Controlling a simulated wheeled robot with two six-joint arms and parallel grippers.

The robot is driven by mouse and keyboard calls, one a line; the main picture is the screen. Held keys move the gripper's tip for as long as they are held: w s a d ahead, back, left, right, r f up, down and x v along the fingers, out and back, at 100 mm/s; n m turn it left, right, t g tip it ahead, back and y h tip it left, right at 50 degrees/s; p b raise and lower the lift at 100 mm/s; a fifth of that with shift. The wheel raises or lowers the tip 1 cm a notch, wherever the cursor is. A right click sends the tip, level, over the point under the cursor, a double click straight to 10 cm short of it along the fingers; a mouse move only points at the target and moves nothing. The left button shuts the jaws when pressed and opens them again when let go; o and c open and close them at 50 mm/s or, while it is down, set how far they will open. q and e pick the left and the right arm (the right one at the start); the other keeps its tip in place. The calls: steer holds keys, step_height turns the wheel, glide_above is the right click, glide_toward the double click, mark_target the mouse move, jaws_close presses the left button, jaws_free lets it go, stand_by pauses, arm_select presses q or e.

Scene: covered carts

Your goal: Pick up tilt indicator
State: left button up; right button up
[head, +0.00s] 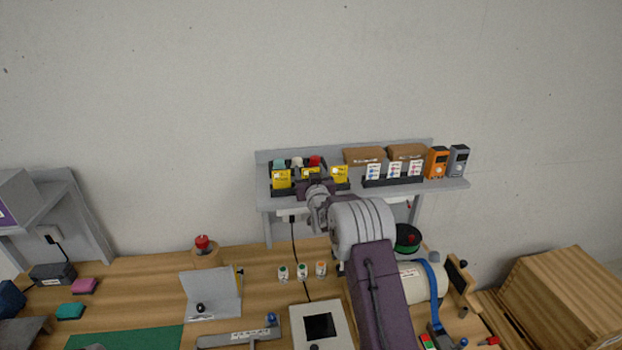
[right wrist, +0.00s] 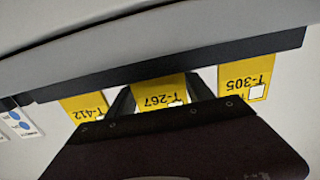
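In the head view my right gripper (head: 313,180) is at the middle card. My left gripper is out of view.
White cards (head: 394,170) with coloured dots, brown boxes (head: 364,155), and an orange device (head: 437,162) share the shelf (head: 445,186). Below, the wooden bench holds small bottles (head: 302,270), a grey bracket (head: 212,295) and a cream cylinder (head: 418,281). The wall above is clear.

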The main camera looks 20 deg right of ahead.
steer(key=shift+a+r, duration=0.1)
steer(key=shift+a, duration=0.05)
steer(key=c, duration=0.9)
steer(key=shift+o, duration=0.2)
steer(key=shift+r+b, duration=0.25)
steer(key=shift+b, duration=0.1)
steer(key=s+d+r+b, duration=0.3)
steer(key=s+r+b, duration=0.3)
steer(key=s+r, duration=0.4)
steer(key=shift+s+r, duration=0.2)
steer(key=shift+s, duration=0.45)
